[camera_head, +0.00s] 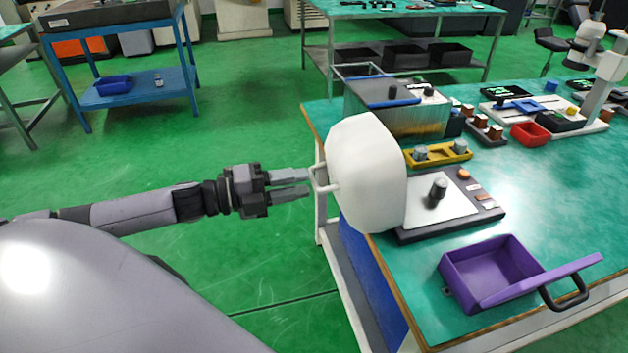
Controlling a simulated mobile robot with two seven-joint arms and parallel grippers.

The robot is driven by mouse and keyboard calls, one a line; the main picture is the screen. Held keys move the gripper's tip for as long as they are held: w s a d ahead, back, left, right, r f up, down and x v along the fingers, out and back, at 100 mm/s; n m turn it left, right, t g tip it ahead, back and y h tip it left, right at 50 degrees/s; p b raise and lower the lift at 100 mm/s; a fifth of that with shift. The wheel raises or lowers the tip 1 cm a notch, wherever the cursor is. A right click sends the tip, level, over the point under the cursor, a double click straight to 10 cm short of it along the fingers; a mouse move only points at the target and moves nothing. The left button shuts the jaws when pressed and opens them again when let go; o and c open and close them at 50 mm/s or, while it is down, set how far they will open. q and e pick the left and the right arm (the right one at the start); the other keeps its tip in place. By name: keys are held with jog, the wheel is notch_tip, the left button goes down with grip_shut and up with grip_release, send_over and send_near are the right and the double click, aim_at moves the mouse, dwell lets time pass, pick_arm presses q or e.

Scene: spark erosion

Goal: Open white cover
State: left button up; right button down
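The white cover (367,172) is a rounded white box at the left edge of the green table. It stands beside a dark device with a pale plate (438,204), and I cannot tell how it is joined to it. A pale bracket-shaped handle (319,178) sticks out from its left side. My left gripper (308,182) reaches in from the left, level with the handle. Its two grey fingers are apart, with their tips at or just short of the handle; contact is unclear. My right gripper is not in view.
A purple tray (490,268) with a black handle lies at the table's front. A metal box (400,112), a yellow holder (438,153) and a red bin (530,134) stand behind. A blue cart (132,90) is at the upper left. The green floor left of the table is clear.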

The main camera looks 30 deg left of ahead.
aim_at(314, 179)
pick_arm(q)
jog(key=shift+x, duration=1.9)
grip_shut()
